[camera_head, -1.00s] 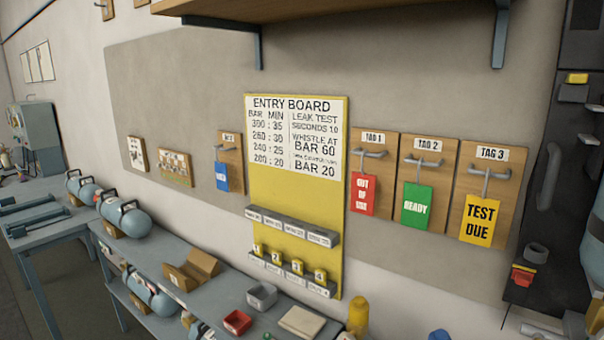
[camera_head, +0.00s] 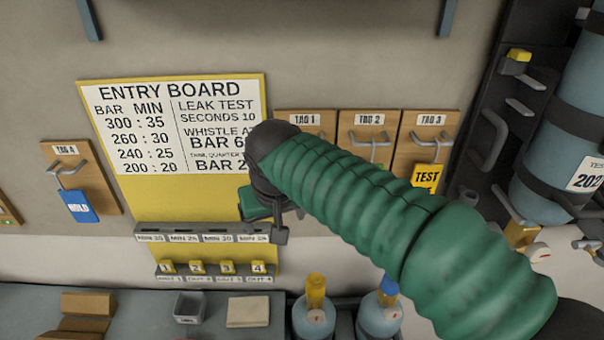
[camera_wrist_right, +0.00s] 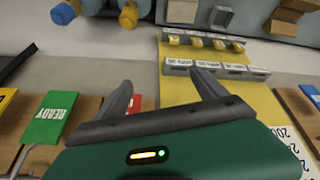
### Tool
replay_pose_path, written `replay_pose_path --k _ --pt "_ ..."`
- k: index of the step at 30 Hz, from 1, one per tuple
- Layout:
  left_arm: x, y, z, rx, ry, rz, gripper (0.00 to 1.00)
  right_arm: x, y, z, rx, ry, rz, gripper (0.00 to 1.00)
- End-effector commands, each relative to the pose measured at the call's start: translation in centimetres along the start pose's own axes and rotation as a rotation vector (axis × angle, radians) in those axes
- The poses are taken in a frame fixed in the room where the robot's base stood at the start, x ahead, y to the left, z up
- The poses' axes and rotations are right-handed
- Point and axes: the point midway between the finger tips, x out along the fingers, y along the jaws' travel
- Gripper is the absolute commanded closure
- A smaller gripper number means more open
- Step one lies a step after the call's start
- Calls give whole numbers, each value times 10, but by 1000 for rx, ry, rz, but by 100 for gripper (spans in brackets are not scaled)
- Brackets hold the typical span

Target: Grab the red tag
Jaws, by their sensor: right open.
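My left gripper is not in view.
The green READY tag (camera_wrist_right: 55,118) is left of the gripper in the wrist view. The yellow TEST DUE tag (camera_head: 426,178) hangs at right, the blue tag (camera_head: 79,206) at left. A slotted grey ledge (camera_head: 200,233) juts from the board. Cylinders (camera_head: 314,318) stand below.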

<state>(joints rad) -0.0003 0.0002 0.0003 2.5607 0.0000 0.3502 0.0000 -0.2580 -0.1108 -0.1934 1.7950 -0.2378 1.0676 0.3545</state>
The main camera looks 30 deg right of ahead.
Motion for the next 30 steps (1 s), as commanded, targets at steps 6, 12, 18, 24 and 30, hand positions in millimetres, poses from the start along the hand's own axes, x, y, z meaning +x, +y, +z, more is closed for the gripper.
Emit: replay_pose_path --k 6,12,18,24,30 --pt "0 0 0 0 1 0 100 -137 43 -45 237 113 73 18" --pt "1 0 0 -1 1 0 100 -153 60 -46 314 123 92 18" --pt "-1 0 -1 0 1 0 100 -102 65 -51 311 120 92 18" --pt "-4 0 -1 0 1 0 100 -60 70 -57 311 123 90 18" --pt "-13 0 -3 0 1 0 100 -40 74 -60 311 122 90 18"
